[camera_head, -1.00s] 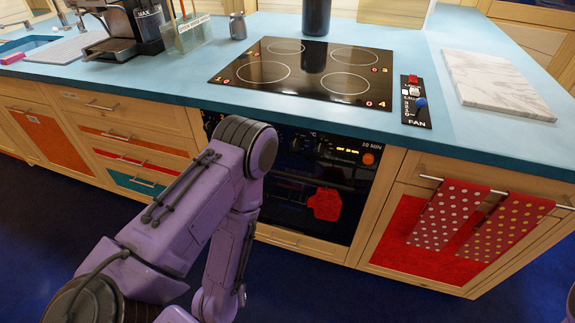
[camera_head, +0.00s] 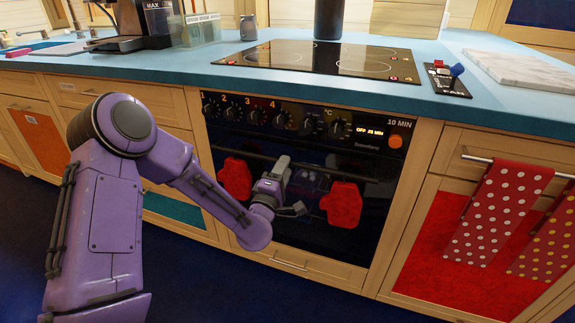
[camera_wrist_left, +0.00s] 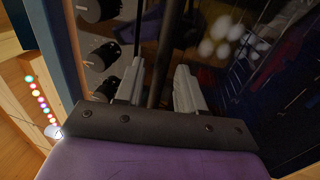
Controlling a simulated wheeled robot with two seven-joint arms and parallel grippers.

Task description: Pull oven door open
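The oven (camera_head: 370,150) is set in the counter front, and its dark glass door is shut. A horizontal bar handle (camera_head: 240,155) crosses the upper door; it also shows in the left wrist view (camera_wrist_left: 164,40). My left gripper (camera_head: 286,187) is at the middle of the handle, between the two red mitts. In the left wrist view its two fingers (camera_wrist_left: 160,68) are apart, with the bar running between them. I cannot tell whether they touch it. My right gripper is in neither view.
A red mitt (camera_head: 235,180) and another red mitt (camera_head: 341,204) hang at the door on either side of my gripper. Knobs (camera_head: 308,124) line the panel above. Dotted towels (camera_head: 498,212) hang at right. The floor before the oven is clear.

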